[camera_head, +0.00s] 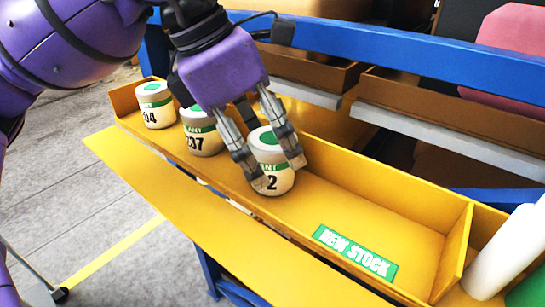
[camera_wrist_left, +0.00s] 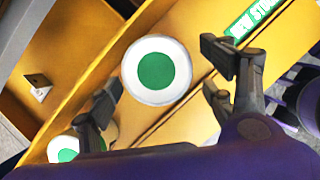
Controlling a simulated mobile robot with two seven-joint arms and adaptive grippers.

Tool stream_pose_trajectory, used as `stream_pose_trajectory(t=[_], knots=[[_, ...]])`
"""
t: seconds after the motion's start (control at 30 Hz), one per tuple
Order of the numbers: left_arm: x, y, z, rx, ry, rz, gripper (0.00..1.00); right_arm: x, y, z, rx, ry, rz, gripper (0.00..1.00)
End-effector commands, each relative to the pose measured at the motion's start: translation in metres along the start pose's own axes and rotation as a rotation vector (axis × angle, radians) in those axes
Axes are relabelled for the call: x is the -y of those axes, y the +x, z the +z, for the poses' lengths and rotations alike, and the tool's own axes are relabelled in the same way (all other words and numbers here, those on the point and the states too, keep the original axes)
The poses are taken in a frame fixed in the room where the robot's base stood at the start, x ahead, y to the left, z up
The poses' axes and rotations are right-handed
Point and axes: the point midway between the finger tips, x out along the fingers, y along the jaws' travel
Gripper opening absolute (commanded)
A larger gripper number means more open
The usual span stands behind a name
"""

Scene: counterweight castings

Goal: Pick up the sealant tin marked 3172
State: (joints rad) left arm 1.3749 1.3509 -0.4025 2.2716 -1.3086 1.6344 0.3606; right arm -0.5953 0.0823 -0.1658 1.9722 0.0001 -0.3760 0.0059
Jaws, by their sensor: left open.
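A white tin (camera_head: 270,160) with a green lid spot and green band stands upright in the yellow tray. Its label shows only a final "2"; a finger hides the other digits. My left gripper (camera_head: 280,172) is open, with its fingers on either side of this tin in the head view. In the left wrist view, the tin's round top (camera_wrist_left: 157,70) lies beyond and between the spread fingers (camera_wrist_left: 160,97). I cannot tell whether a finger touches it. My right gripper is not in view.
Two similar tins stand to the left, one ending "04" (camera_head: 155,105) and one ending "37" (camera_head: 203,140). The yellow tray (camera_head: 440,262) is clear to the right around a green "NEW STOCK" label (camera_head: 355,252). A white bottle (camera_head: 508,255) stands beyond its divider. A blue rail (camera_head: 400,58) runs behind.

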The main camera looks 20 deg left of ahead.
Motion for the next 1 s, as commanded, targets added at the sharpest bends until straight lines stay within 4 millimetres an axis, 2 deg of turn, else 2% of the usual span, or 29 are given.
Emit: stream_pose_trajectory(t=[0.1, 0.2, 0.43, 0.87, 1.0], knots=[[0.000, 0.017, 0.000, -0.001, 0.002, 0.000, 0.75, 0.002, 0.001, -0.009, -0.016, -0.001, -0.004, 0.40], [0.000, 0.024, 0.000, 0.001, 0.002, 0.001, 0.75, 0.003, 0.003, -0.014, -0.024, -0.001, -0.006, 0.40], [0.000, 0.026, 0.000, 0.002, 0.002, 0.002, 0.75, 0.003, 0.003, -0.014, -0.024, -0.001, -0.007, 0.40], [0.000, 0.026, 0.000, 0.001, 0.002, 0.002, 0.20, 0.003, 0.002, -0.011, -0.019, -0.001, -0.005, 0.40], [0.000, 0.025, 0.001, 0.003, 0.002, 0.002, 0.18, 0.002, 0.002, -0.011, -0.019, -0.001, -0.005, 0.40]])
